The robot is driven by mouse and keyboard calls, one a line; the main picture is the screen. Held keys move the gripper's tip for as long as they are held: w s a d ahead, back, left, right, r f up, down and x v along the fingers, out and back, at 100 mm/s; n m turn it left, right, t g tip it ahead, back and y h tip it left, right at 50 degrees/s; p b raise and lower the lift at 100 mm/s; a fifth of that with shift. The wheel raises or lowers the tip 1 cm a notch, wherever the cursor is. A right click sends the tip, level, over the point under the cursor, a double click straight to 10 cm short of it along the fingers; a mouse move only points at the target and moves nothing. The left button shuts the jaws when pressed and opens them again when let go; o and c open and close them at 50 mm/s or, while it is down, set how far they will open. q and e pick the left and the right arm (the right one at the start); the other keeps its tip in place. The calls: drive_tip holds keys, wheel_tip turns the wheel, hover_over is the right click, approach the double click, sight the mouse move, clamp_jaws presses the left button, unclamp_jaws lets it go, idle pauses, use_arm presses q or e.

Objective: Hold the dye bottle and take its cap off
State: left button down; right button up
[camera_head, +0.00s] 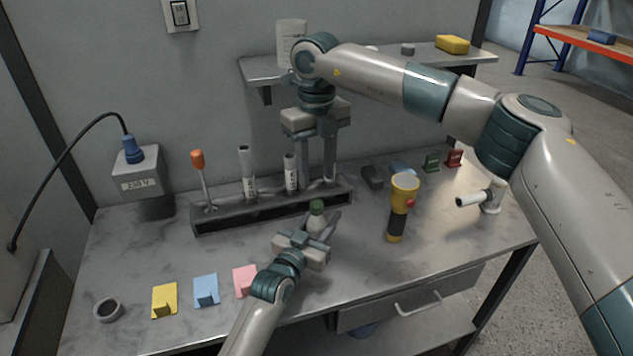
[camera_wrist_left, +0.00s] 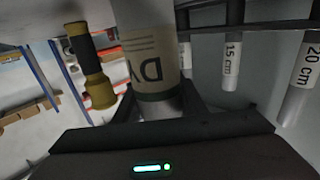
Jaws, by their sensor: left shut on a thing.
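The dye bottle (camera_head: 316,224) is a small pale bottle with a green cap (camera_head: 316,206), upright in front of the dark rack. My left gripper (camera_head: 318,238) is shut on its body. My right gripper (camera_head: 317,184) points down above and behind the bottle. Its two fingers are apart with nothing visible between them, and I see no contact with the cap.
A yellow and black flashlight (camera_head: 401,200) stands to the right. Yellow, blue and pink pieces (camera_head: 206,290) lie front left. The front right tabletop is clear.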

sight(317, 203)
drive_tip(key=m, duration=0.6)
drive_tip(key=shift+m, duration=0.4)
drive_tip(key=m, duration=0.6)
drive_tip(key=shift+a, duration=0.1)
drive_tip(key=m, duration=1.2)
drive_tip(key=shift+m, duration=0.3)
drive_tip(key=shift+f, duration=4)
drive_tip(key=shift+c, duration=0.4)
